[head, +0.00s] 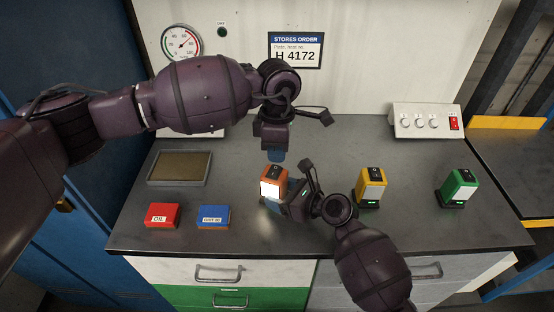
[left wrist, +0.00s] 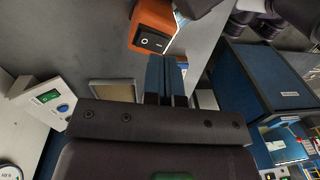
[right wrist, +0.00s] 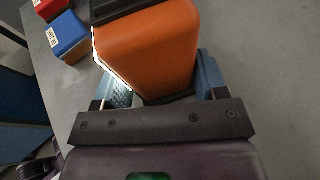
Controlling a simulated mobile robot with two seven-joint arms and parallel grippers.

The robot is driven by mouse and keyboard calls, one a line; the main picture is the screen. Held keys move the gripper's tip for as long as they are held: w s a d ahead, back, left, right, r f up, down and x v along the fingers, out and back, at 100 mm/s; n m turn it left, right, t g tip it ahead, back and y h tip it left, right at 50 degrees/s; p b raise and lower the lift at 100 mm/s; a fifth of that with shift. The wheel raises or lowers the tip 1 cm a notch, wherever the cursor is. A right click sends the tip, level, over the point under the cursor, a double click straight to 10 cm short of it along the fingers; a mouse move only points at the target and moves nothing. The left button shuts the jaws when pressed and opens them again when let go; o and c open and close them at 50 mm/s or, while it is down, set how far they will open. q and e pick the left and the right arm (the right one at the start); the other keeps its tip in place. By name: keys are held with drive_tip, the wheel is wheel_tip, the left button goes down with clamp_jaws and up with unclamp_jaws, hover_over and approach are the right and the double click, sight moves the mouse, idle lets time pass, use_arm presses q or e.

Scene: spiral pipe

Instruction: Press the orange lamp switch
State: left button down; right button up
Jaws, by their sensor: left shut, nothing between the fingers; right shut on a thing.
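The orange lamp (head: 283,184) stands on the grey bench, its white front panel glowing. Its black rocker switch (head: 275,171) is on the top face. The switch (left wrist: 153,41) also shows in the left wrist view, with its I and O marks. My right gripper (head: 283,199) is shut on the orange lamp, with fingers on either side of its body (right wrist: 155,50) in the right wrist view. My left gripper (head: 277,156) is shut and empty, pointing down just behind and above the lamp, its blue fingertips (left wrist: 166,58) beside the switch and seemingly apart from it.
A yellow lamp (head: 371,185) and a green lamp (head: 459,187) stand to the right. A red box (head: 163,215), a blue box (head: 213,216) and a shallow tray (head: 152,181) are on the left. A control box (head: 427,122) with knobs sits at the back right.

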sight(276, 176)
use_arm(q)
wheel_tip(276, 176, up, 10)
drive_tip(key=s, duration=0.1)
drive_tip(key=shift+s, duration=0.15)
use_arm(e)
drive_tip(key=shift+f, duration=0.1)
use_arm(q)
drive_tip(key=shift+r, duration=0.1)
use_arm(e)
drive_tip(key=o, duration=0.8)
